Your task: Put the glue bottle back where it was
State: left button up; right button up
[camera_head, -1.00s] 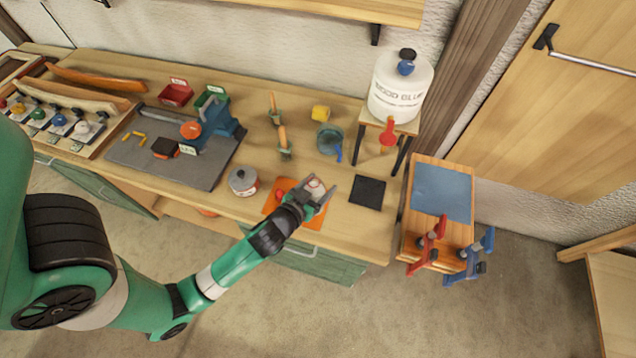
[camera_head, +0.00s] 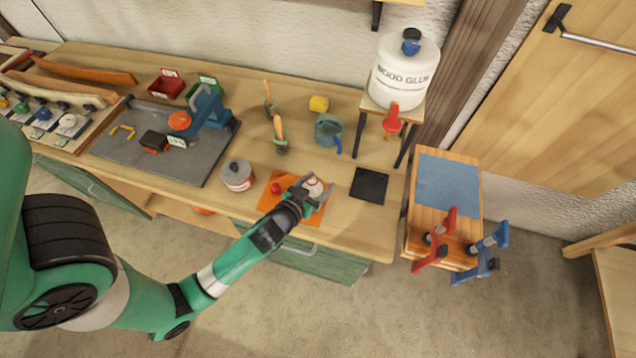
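A small white bottle with red marking (camera_head: 313,186), likely the glue bottle, is at the right part of the orange mat (camera_head: 304,219). My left gripper (camera_head: 313,190) is at it, with a finger on either side. The fingers hide part of it, and I cannot tell whether they press on it or whether it rests on the mat. A small red piece (camera_head: 276,188) sits on the mat to the left. A black square pad (camera_head: 369,185) lies bare to the right. My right gripper is not in view.
A grey-lidded can (camera_head: 237,176) stands left of the mat. The large wood glue jug (camera_head: 401,75) is on a stand at the back right. A grey board (camera_head: 205,160) carries a blue vise.

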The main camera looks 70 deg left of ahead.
pick_arm(q)
jog(key=o, duration=0.3)
jog(key=shift+r, duration=0.3)
jog(key=v, duration=1.2)
